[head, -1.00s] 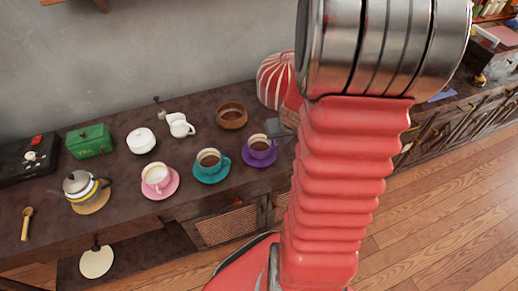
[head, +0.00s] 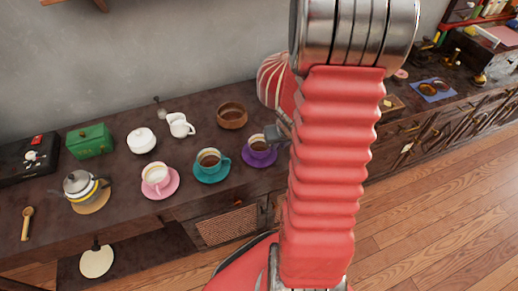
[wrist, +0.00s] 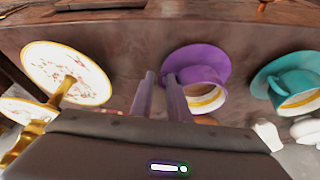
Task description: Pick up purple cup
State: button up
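The purple cup (head: 259,145) stands upright on its purple saucer (head: 251,161) near the counter's front edge, with brown liquid inside. My gripper (head: 272,134) is at the cup's right side in the head view, partly hidden by my arm. In the wrist view my gripper (wrist: 160,77) shows two fingers apart with a gap and nothing clearly between them. The purple cup (wrist: 205,90) is just right of the fingers there; the right finger overlaps the saucer's (wrist: 192,57) left part. I cannot tell whether it touches the cup.
A teal cup (head: 209,160) on its saucer stands left of the purple one. A brown bowl (head: 232,117) and a striped red-and-white object (head: 272,82) stand behind. In the wrist view a floral gold-rimmed plate (wrist: 62,75) lies left of the fingers.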

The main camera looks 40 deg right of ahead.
dwell(0.5)
grip_shut()
